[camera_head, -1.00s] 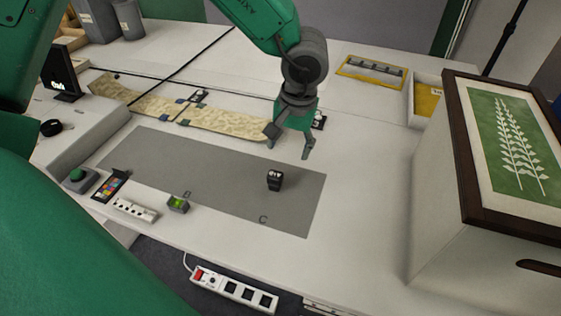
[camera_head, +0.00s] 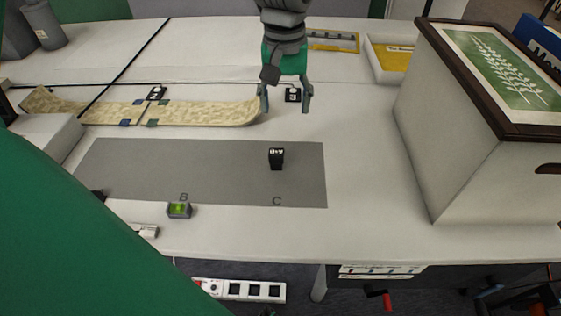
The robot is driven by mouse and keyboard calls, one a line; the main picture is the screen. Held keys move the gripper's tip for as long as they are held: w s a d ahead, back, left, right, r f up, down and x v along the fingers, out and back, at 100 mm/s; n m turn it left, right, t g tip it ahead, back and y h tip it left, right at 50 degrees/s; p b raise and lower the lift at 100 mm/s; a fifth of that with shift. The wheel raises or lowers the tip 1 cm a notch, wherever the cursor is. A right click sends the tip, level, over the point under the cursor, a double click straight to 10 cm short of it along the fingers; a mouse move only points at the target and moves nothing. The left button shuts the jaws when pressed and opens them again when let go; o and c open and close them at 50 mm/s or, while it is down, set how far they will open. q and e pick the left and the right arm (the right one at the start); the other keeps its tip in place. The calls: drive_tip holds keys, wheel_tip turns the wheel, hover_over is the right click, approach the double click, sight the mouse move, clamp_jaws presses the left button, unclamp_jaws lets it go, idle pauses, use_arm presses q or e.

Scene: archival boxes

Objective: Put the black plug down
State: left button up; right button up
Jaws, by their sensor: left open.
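The black plug (camera_head: 276,158), a small black block with white marks on top, stands on the grey mat (camera_head: 130,165) just behind the letter C. Nothing is holding it. My left gripper (camera_head: 285,107) is open and empty, its fingers pointing down, behind the plug and beyond the mat's far edge. A small black item with a white mark (camera_head: 292,95) shows between the fingers; I cannot tell its depth relative to them. My right gripper is not in view.
A patterned beige strip (camera_head: 210,112) lies behind the mat. A small box with a green face (camera_head: 179,210) sits at the mat's front edge near B. A large white box (camera_head: 450,150) with a framed lid stands at right. The mat's right half is mostly clear.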

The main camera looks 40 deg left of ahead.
use_arm(q)
drive_tip(key=b, duration=0.2)
hover_over(278, 152)
drive_tip(key=a, duration=0.1)
drive_tip(key=f, duration=0.8)
drive_tip(key=shift+w+a+f, duration=0.2)
drive_tip(key=shift+w+f, duration=0.1)
drive_tip(key=shift+w, duration=0.05)
drive_tip(key=shift+d+f, duration=0.2)
drive_tip(key=shift+d, duration=0.35)
drive_tip(key=shift+s+d+f, duration=0.1)
drive_tip(key=shift+d+f, duration=0.05)
drive_tip(key=shift+f, duration=0.15)
drive_tip(key=f, duration=0.1)
drive_tip(key=f+b, duration=0.1)
drive_tip(key=f, duration=0.2)
drive_tip(key=shift+s+a+f+b, duration=0.25)
drive_tip(key=shift+a+f+b, duration=0.05)
drive_tip(key=shift+a+b, duration=0.1)
drive_tip(key=shift+a, duration=0.15)
drive_tip(key=shift+d, duration=0.3)
drive_tip(key=c, duration=0.9)
drive_tip(key=shift+d+r, duration=0.1)
drive_tip(key=shift+d, duration=0.05)
drive_tip(key=c, duration=0.3)
drive_tip(key=shift+d, duration=0.15)
clamp_jaws()
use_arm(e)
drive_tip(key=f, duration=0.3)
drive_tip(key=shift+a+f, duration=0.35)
